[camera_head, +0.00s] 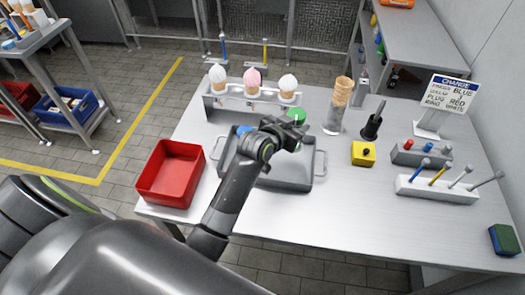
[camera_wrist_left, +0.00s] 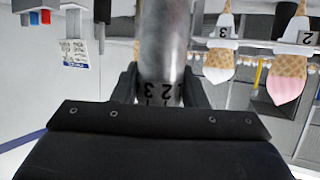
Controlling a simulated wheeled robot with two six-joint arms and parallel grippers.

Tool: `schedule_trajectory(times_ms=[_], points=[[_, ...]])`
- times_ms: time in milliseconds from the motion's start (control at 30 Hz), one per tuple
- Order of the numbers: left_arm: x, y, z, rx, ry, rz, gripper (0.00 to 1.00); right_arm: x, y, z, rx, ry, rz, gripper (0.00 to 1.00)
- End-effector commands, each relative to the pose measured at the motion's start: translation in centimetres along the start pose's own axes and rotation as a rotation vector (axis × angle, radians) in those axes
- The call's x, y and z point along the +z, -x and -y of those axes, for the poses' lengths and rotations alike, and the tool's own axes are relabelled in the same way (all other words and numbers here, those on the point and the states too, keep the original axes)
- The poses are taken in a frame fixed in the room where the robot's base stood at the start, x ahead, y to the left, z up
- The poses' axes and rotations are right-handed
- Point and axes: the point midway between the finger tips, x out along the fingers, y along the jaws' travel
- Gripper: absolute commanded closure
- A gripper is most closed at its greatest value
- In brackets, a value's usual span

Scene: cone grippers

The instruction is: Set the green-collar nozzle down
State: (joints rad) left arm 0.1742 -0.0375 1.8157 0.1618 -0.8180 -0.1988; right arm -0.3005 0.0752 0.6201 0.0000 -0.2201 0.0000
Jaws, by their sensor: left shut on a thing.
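My left gripper (camera_head: 291,132) is over the back of a grey metal tray (camera_head: 290,178) with side handles. A green round part (camera_head: 297,115) shows just beyond its fingertips, likely the green-collar nozzle's collar. In the left wrist view, my left gripper (camera_wrist_left: 160,92) is shut on a shiny metal cylinder, the nozzle (camera_wrist_left: 163,45), with black digits near the fingers. Its collar is not seen there. A blue part (camera_head: 244,130) shows at the tray's back left, partly behind the gripper. I cannot tell whether the held nozzle touches anything. My right gripper is not in view.
A rack with several ice-cream cones (camera_head: 252,82) stands behind the tray. A red bin (camera_head: 171,173) is at left. A cone stack (camera_head: 338,105), a yellow block (camera_head: 363,153), a holder with rods (camera_head: 436,190) and a sign (camera_head: 450,95) stand right.

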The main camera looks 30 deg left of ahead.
Motion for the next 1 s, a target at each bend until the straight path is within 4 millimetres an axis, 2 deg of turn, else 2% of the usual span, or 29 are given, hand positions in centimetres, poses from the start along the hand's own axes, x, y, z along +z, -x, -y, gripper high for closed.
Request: schedule_trajectory(times_ms=[200, 400, 600, 700, 1000], points=[[3.9, -1.5, -0.1, 0.001, 0.003, 0.005, 0.92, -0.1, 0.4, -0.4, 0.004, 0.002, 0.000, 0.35], [5.5, -2.2, 0.0, 0.000, 0.002, 0.001, 0.92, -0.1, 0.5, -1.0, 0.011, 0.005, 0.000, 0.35], [8.0, -3.2, 0.0, 0.000, 0.001, 0.003, 0.92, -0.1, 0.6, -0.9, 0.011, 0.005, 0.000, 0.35], [8.6, -3.5, 0.0, 0.000, 0.003, 0.001, 0.92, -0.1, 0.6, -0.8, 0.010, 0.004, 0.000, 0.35], [8.7, -3.6, 0.0, -0.001, 0.002, -0.001, 0.92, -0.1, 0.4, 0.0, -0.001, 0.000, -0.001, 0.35]])
